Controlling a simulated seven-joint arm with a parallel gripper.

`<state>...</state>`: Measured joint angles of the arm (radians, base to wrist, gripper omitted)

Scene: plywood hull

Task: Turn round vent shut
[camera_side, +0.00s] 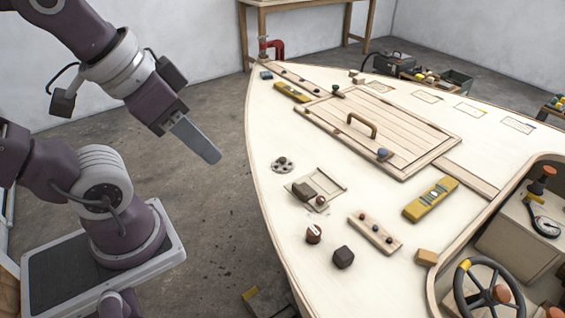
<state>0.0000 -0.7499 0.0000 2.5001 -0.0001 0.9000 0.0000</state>
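A small round grey-green disc with dark openings, which looks like the round vent (283,164), lies on the pale plywood deck (268,205) near its left edge. It is too small to tell how far its openings are uncovered. My gripper (212,155) hangs over the floor, left of the deck edge and apart from the vent. Its grey fingers point down and right. They overlap in this view, so any gap between them is hidden. Nothing shows held at the tips.
A dark block on a square frame (333,179), a knob strip (375,233), a dark knob (343,257) and a yellow level (431,198) lie right of the vent. A slatted hatch (350,145) stands behind.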

